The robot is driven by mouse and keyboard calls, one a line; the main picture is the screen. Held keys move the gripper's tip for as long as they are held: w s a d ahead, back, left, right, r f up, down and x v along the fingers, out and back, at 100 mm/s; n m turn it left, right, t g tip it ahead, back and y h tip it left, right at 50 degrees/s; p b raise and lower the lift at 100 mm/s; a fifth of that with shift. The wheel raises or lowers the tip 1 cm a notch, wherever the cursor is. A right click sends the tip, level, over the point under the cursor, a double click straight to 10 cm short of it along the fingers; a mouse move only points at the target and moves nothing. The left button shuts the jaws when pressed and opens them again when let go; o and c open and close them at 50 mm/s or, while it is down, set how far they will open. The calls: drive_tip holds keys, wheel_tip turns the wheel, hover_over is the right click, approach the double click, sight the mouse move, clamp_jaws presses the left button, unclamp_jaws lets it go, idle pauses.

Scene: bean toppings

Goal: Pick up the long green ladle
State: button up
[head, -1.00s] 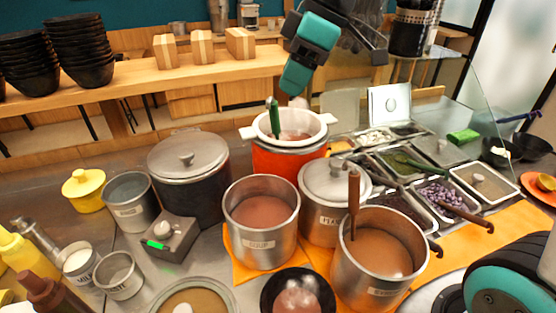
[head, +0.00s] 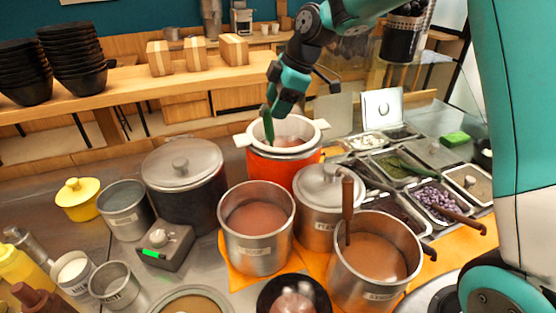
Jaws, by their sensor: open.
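A long green ladle (head: 268,124) stands steeply in the white-rimmed orange pot (head: 283,167). Its handle rises above the rim and its lower end is hidden in the pot's contents. My gripper (head: 275,95) is open, right at the top of the handle and above the pot's left side. Whether the fingers touch the handle cannot be told from this view. Another green handle-like piece (head: 411,167) lies over a topping tray at the right.
Several steel pots stand in front, including one with a brown ladle (head: 347,205). A lidded pot (head: 326,200) and a dark lidded pot (head: 183,185) flank the orange pot. Topping trays (head: 437,200) lie at the right. A wooden counter (head: 150,80) runs behind.

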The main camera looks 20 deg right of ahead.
sight(268, 120)
drive_tip(key=shift+p+x, duration=1.25)
drive_tip(key=shift+x, duration=1.55)
clamp_jaws()
